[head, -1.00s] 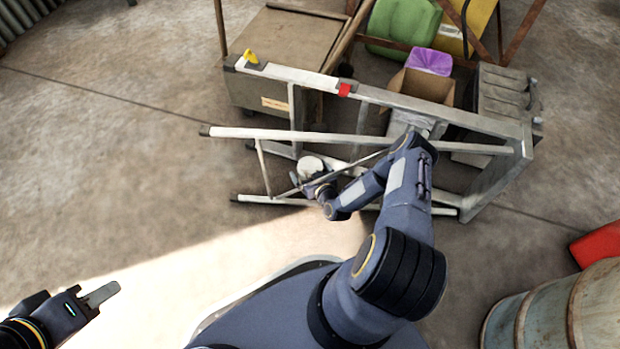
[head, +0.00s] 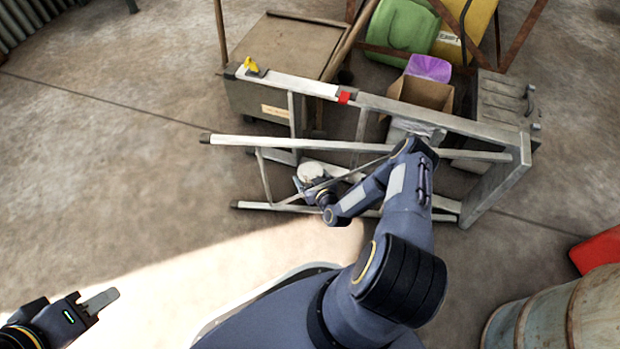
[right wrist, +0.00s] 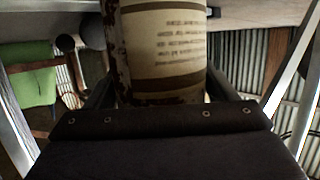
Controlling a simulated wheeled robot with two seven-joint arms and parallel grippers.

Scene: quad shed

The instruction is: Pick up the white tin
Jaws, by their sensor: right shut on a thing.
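The white tin (head: 311,171) shows in the head view as a pale round top between the rails of the fallen ladder. In the right wrist view the tin (right wrist: 165,50) is large and close, with a cream label, brown bands and rusty edges. My right gripper (head: 308,186) is shut on the tin, one finger on each side; the fingertips are partly hidden. Whether the tin touches anything below cannot be told. My left gripper (head: 100,300) is empty at the lower left, far from the tin; only one finger shows clearly.
A metal stepladder (head: 300,142) lies on its side around my right forearm and the tin. Behind it are a wooden-topped cabinet (head: 290,45), a cardboard box (head: 425,92) and a grey container (head: 500,98). A barrel (head: 560,310) stands lower right. Floor at left is clear.

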